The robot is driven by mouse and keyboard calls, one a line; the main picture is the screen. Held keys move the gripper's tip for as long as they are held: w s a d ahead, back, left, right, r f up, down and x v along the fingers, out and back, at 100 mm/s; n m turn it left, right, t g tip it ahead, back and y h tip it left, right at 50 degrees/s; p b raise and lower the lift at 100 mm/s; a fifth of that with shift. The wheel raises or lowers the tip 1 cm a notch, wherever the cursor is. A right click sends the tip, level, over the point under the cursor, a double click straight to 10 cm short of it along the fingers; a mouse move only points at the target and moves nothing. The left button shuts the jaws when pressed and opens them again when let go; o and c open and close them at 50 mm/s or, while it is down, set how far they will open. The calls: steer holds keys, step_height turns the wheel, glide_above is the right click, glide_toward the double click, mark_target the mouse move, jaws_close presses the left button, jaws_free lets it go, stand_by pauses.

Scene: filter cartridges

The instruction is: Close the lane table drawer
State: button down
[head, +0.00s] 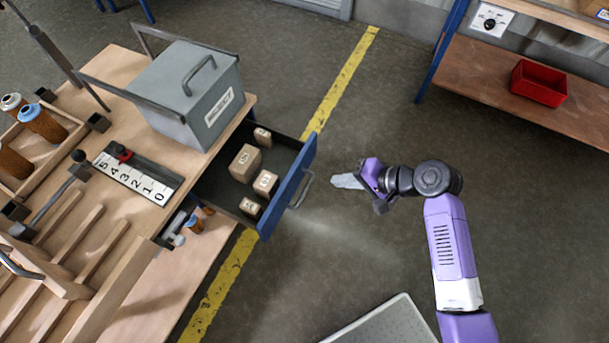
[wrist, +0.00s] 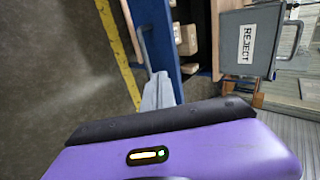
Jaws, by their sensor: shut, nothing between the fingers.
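The lane table drawer (head: 287,187) is pulled open from the table's right side in the head view. It has a blue front with a grey bar handle (head: 301,190) and holds several small tan boxes. The drawer front also shows in the wrist view (wrist: 165,45), with its handle (wrist: 144,48) on the left. My gripper (head: 336,182) is shut and empty. It is to the right of the drawer front, pointing toward the handle, with a small gap in the head view. In the wrist view the fingers (wrist: 158,92) appear close to the drawer front; contact cannot be told.
The wooden lane table (head: 120,70) carries a grey lidded bin (head: 190,95) marked REJECT, a numbered scale (head: 138,178) and orange cartridges (head: 42,124). A shelf with a red bin (head: 538,83) stands at upper right.

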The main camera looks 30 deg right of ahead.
glide_toward(293, 177)
steer(key=x, duration=0.5)
steer(key=shift+s+d+f+p, duration=0.15)
steer(key=shift+s+f+p, duration=0.1)
steer(key=shift+f+p, duration=0.05)
steer(key=shift+w+a, duration=0.35)
steer(key=shift+w, duration=0.2)
steer(key=w+a+b, duration=0.2)
steer(key=w+a, duration=0.2)
steer(key=w, duration=0.1)
steer(key=w+a+b, duration=0.2)
steer(key=w+a, duration=0.2)
steer(key=w, duration=0.2)
steer(key=w+a+b, duration=0.2)
steer(key=w+a, duration=0.2)
steer(key=w, duration=0.2)
steer(key=shift+w+a+f, duration=0.1)
steer(key=shift+a+f, duration=0.05)
steer(key=shift+a, duration=0.1)
steer(key=shift+w+a+b, duration=0.35)
steer(key=shift+w+b, duration=0.1)
steer(key=shift+w, duration=0.1)
steer(key=shift+a+r, duration=0.15)
steer(key=shift+r, duration=0.15)
